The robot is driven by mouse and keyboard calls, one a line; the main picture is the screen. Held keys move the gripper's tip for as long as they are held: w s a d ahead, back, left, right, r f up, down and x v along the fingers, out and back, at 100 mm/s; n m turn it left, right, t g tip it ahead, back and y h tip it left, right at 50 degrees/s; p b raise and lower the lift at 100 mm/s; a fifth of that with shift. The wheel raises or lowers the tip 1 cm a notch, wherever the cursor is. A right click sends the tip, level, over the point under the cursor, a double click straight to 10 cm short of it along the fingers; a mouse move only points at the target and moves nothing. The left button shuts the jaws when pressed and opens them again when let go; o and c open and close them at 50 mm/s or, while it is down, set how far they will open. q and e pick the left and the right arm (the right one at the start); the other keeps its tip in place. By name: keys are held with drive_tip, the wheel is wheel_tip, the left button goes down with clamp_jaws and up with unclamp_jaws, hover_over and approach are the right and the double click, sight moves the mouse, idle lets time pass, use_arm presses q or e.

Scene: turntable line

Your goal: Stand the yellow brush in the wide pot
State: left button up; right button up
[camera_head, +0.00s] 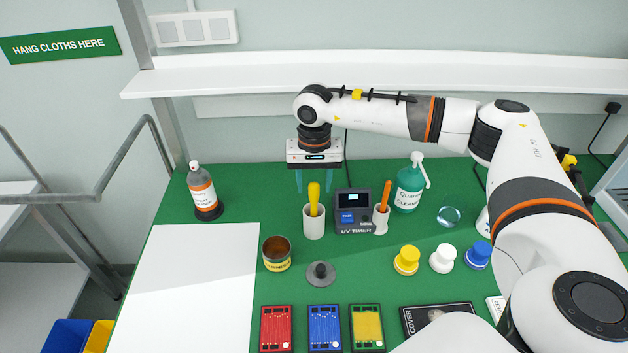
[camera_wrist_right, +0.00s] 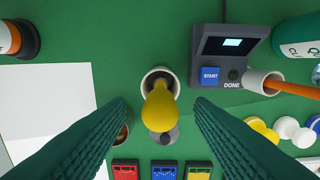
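The yellow brush (camera_head: 314,198) stands handle up in a white pot (camera_head: 314,224), which looks wider than the other white pot (camera_head: 381,221) holding an orange-handled tool (camera_head: 386,194). My right gripper (camera_head: 313,182) points down over the yellow brush and is open, with its fingers apart on either side of the handle's top. In the right wrist view the yellow handle (camera_wrist_right: 160,106) shows between the two green fingers, with gaps on both sides, and the pot's rim (camera_wrist_right: 147,78) is around it. My left gripper is not in view.
The UV timer (camera_head: 354,213) stands between the two white pots. A brown tin (camera_head: 277,256) and a grey knobbed disc (camera_head: 321,273) are in front. A cleaner bottle (camera_head: 409,184) stands at right, a spray bottle (camera_head: 204,192) at left. A shelf (camera_head: 250,75) runs behind. The white sheet (camera_head: 195,285) is clear.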

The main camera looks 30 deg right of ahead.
drive_tip(key=shift+r, duration=0.1)
wheel_tip(320, 180, up, 12)
drive_tip(key=b, duration=0.2)
idle(0.4)
idle(0.9)
